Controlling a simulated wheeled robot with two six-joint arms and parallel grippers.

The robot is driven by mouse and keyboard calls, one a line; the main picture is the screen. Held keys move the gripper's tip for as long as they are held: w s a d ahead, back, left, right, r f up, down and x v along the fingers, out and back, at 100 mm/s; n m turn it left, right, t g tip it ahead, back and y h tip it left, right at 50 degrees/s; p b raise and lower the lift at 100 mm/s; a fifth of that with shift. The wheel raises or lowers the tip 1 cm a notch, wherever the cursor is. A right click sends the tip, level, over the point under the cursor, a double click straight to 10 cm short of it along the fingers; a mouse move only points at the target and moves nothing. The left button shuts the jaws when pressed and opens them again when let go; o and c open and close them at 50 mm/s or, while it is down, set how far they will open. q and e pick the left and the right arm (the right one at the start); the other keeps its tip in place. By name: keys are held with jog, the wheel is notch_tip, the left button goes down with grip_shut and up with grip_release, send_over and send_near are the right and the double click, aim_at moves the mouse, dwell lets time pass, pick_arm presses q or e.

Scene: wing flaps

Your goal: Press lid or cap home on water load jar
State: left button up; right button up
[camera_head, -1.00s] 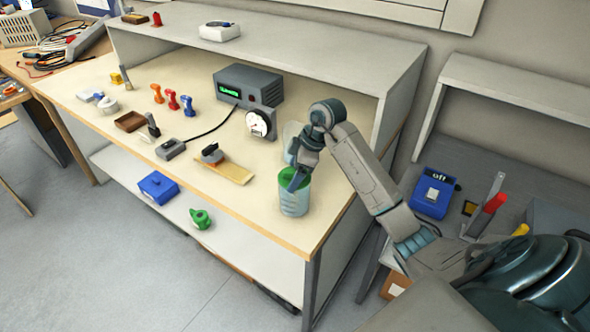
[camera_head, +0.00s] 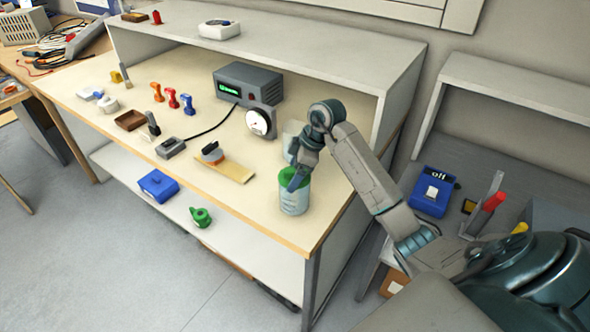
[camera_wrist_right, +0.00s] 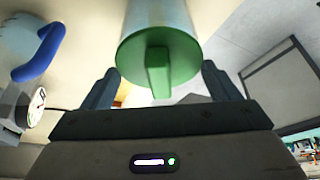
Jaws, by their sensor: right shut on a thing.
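The water load jar (camera_head: 294,202) is a pale, see-through cylinder standing upright near the bench's front right corner. Its green lid (camera_head: 287,174) sits at the jar's top; the head view does not show clearly whether any gap remains under it. My right gripper (camera_head: 298,180) reaches down onto the lid and is shut on it. In the right wrist view, the fingers (camera_wrist_right: 160,85) stand on either side of the green lid (camera_wrist_right: 188,65), with its upright grip tab between them and the jar (camera_wrist_right: 158,18) beyond. My left gripper is not in view.
A pale jug (camera_head: 292,128) stands close behind the jar; its blue handle (camera_wrist_right: 38,55) shows in the wrist view. A round dial gauge (camera_head: 258,122), a grey meter box (camera_head: 240,85) and a wooden board (camera_head: 232,170) lie to the left. The bench's front edge is close.

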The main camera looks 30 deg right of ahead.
jog(key=shift+p, duration=0.3)
dwell(0.6)
jog(key=o, duration=0.9)
jog(key=shift+c, duration=0.2)
jog(key=shift+r+p, duration=3.25)
jog(key=shift+r, duration=0.3)
grip_shut()
